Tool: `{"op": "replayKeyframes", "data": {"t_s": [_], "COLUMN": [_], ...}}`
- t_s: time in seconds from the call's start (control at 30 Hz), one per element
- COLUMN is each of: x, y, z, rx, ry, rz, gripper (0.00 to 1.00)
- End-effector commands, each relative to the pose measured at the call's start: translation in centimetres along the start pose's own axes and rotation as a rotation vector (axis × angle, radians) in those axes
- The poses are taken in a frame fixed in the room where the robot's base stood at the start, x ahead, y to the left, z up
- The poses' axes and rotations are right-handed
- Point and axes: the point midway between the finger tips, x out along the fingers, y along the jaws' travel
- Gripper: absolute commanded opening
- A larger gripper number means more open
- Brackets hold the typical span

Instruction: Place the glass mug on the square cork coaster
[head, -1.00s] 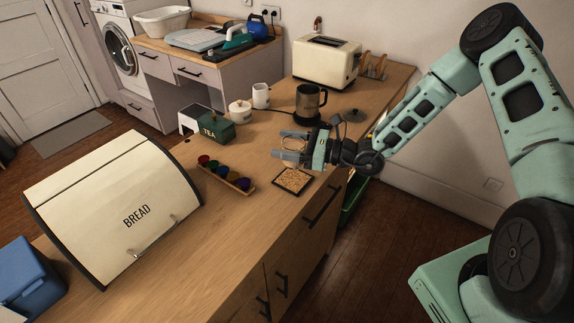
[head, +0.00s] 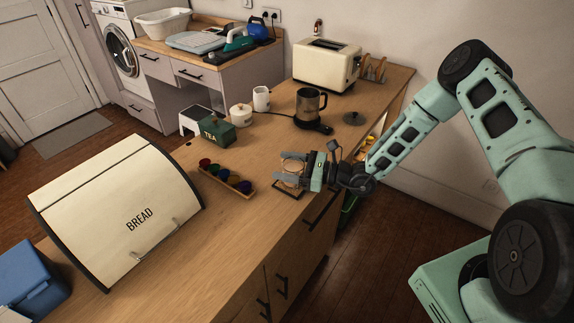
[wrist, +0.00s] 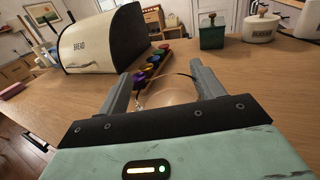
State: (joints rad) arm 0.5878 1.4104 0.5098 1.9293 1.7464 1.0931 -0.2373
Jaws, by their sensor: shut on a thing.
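The clear glass mug (head: 292,165) is between the two fingers of my gripper (head: 290,171), which is shut on it. The mug looks upright. In the wrist view its round rim and see-through body (wrist: 172,97) show between the fingertips (wrist: 166,82). The square cork coaster (head: 288,192) with its dark edge lies near the counter's front edge, directly below the gripper and mug, which hide most of it. I cannot tell whether the mug's base touches the coaster. The coaster cannot be made out in the wrist view.
A wooden tray of coloured pods (head: 228,181) lies left of the gripper. The bread bin (head: 120,208) is further left. A green tea tin (head: 215,132), a dark kettle (head: 310,105) and a cream toaster (head: 327,65) stand behind. Bare counter (head: 225,235) lies in front.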

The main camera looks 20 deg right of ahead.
Motion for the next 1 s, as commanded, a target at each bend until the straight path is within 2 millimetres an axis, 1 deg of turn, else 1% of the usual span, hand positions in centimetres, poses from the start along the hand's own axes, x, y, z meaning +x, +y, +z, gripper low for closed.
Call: {"op": "replayKeyframes", "data": {"t_s": [0.03,0.1,0.47,0.57,0.9,1.0], "x": [0.0,0.0,-0.2,-1.4,-8.4,-10.1], "y": [0.0,0.0,0.0,-0.2,-0.1,-0.1], "z": [-0.1,-0.1,0.3,0.0,-0.1,0.0], "rx": [0.0,0.0,0.0,-0.002,0.0,-0.002], "ry": [0.0,0.0,0.0,0.0,0.001,0.0], "rz": [0.0,0.0,-0.001,-0.003,-0.004,-0.003], "gripper": [0.73,0.89,0.89,0.89,0.89,0.89]}}
